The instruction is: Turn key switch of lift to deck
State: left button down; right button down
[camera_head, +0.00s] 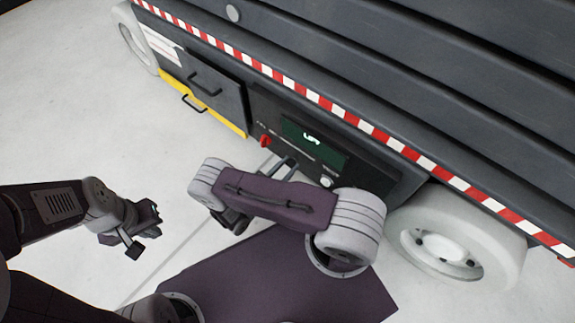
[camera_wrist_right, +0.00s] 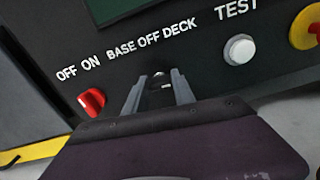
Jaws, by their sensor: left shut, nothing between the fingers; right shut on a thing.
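The lift's control panel (camera_head: 257,118) is on its dark side. In the right wrist view the key switch (camera_wrist_right: 160,76) sits below the BASE OFF DECK label (camera_wrist_right: 153,39). My right gripper (camera_wrist_right: 158,82) is shut on the key switch, one finger on each side of it. The key's exact angle is hard to tell. In the head view my right gripper (camera_head: 281,166) reaches the panel, and my arm hides the switch. My left gripper (camera_head: 148,232) is shut and empty, over the floor away from the lift.
A red OFF/ON switch (camera_wrist_right: 92,101) is left of the key switch, and a white TEST button (camera_wrist_right: 239,49) is to the right. A green display (camera_head: 313,137) is above. A wheel (camera_head: 499,262) stands at right. The floor at left is clear.

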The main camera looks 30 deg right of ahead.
jog(key=m+p, duration=0.1)
jog(key=m, duration=0.3)
jog(key=shift+r+p, duration=0.1)
jog(key=shift+p, duration=0.25)
jog(key=shift+s+m+p, duration=0.1)
jog(key=shift+m+p, duration=0.5)
jog(key=shift+m, duration=1.2)
jog(key=c, duration=1)
grip_release()
jog(key=shift+c, duration=0.2)
